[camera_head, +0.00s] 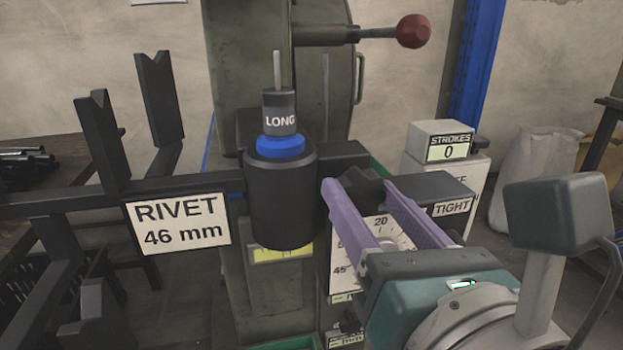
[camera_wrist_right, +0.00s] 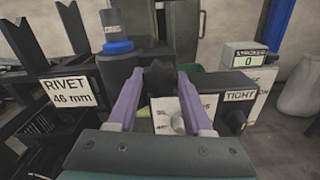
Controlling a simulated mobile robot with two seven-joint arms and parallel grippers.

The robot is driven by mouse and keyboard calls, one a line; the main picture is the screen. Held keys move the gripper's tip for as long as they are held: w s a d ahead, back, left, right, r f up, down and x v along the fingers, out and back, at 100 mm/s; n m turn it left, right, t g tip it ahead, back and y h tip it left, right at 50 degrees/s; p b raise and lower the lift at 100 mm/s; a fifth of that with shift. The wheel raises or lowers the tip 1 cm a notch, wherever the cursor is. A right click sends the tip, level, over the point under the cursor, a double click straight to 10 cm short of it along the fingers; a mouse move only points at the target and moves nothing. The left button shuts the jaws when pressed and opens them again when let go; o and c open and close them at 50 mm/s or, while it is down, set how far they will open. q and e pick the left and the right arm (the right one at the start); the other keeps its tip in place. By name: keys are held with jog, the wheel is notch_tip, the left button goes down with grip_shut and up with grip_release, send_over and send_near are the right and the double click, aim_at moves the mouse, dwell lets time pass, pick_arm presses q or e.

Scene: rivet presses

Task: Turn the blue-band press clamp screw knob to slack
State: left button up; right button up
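The blue-band press carries a black cylinder (camera_head: 281,198) with a blue ring (camera_head: 281,146) and a LONG piece (camera_head: 280,112) on top. Its black lobed clamp knob (camera_head: 361,184) sits right of the cylinder, beside the TIGHT label (camera_head: 452,208). My right gripper (camera_head: 359,187) has its purple fingers on either side of the knob, which also shows between the fingertips in the right wrist view (camera_wrist_right: 160,77). I cannot tell whether the fingers press on it or stand just clear. The knob's lower part is partly hidden. My left gripper is not in view.
A white dial (camera_head: 378,230) sits below the knob, behind the fingers. A RIVET 46 mm sign (camera_head: 178,222) hangs left on a black frame with upright forks (camera_head: 104,140). A red-ball lever (camera_head: 413,31) juts out above. A STROKES counter (camera_head: 446,146) stands right.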

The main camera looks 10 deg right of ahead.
grip_shut()
